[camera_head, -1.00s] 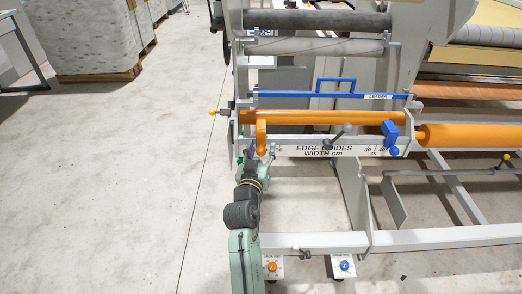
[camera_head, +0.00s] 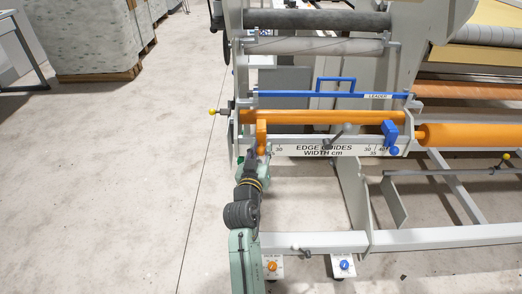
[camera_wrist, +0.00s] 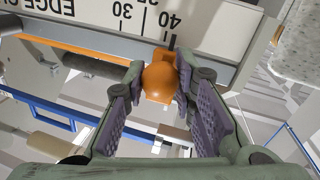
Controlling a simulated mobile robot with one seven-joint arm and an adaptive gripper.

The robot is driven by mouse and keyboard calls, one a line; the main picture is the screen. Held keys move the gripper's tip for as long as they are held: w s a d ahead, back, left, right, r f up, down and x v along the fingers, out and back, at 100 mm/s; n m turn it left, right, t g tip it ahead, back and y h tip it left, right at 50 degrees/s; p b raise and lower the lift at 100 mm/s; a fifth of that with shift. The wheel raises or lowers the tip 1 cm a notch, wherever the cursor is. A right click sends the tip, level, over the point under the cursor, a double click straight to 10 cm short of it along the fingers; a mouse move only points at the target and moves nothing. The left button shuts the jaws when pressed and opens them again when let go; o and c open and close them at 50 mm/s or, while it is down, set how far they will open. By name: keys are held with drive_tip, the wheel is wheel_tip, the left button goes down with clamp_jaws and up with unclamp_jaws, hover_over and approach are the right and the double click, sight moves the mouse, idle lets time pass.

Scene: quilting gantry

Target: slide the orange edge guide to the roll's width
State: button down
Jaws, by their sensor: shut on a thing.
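The orange edge guide (camera_head: 261,134) sits at the left end of the white scale rail (camera_head: 340,146), which is marked "EDGE GUIDES WIDTH cm". In the wrist view its round orange knob (camera_wrist: 160,80) lies between my fingers, below the scale near the 40 mark. My gripper (camera_wrist: 157,88) is shut on this knob; in the head view my wrist hides most of the grip. The blue edge guide (camera_head: 391,134) sits at the right end of the rail. An orange roll (camera_head: 320,117) lies just above and behind the rail.
A dark locking handle (camera_head: 338,133) stands at the middle of the rail. A blue leader bar (camera_head: 330,95) runs above the orange roll. A lower white crossbeam (camera_head: 320,243) and two pedal boxes with knobs (camera_head: 344,266) are near my arm.

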drive_tip(key=shift+d+r, duration=0.1)
drive_tip(key=shift+d, duration=0.35)
drive_tip(key=c, duration=1.3)
unclamp_jaws()
drive_tip(key=s+a, duration=0.2)
drive_tip(key=s, duration=0.9)
drive_tip(key=shift+s+a, duration=0.15)
drive_tip(key=shift+s, duration=0.2)
